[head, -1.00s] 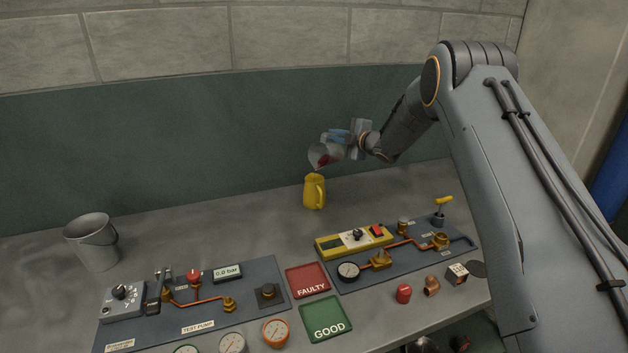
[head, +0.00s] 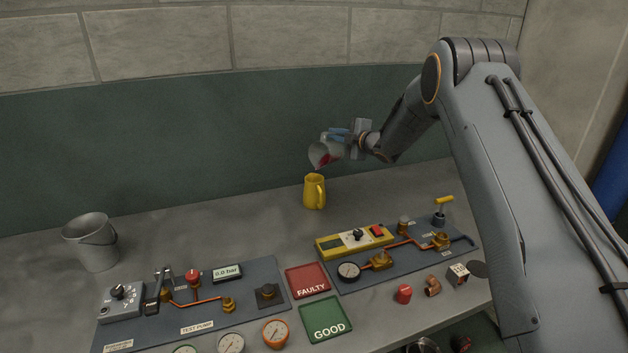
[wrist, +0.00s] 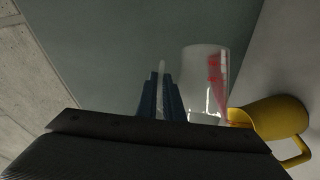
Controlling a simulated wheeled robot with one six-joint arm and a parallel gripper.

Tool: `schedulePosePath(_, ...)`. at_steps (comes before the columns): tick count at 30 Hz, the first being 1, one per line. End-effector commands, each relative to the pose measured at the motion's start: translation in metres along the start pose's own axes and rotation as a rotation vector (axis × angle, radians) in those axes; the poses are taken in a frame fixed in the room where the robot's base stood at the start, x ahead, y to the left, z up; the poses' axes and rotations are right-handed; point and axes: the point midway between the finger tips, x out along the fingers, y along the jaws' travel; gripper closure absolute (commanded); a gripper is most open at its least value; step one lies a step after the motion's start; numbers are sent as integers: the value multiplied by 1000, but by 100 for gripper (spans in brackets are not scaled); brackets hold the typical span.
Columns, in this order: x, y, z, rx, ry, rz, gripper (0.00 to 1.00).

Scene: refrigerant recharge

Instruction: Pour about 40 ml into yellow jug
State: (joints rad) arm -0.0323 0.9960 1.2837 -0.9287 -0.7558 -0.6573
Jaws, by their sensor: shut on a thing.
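The yellow jug (head: 314,193) stands upright on the bench below my gripper. It also shows at the right of the wrist view (wrist: 270,118). My gripper (head: 342,135) is shut on a clear beaker (head: 322,153) and holds it tilted above the jug, with its mouth toward the jug's opening. I cannot tell the liquid level in the beaker or in the jug.
A grey bucket (head: 92,243) stands at the left. A test pump panel (head: 205,325) and a second panel with a yellow unit (head: 420,262) lie in front. Red FAULTY (head: 307,280) and green GOOD (head: 326,320) trays lie between them. The bench around the jug is clear.

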Motion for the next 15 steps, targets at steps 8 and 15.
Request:
schedulePosePath(8, 0, 1, -2, -13, 0, 7, 100)
schedulePosePath(15, -1, 2, -2, -24, 0, 11, 100)
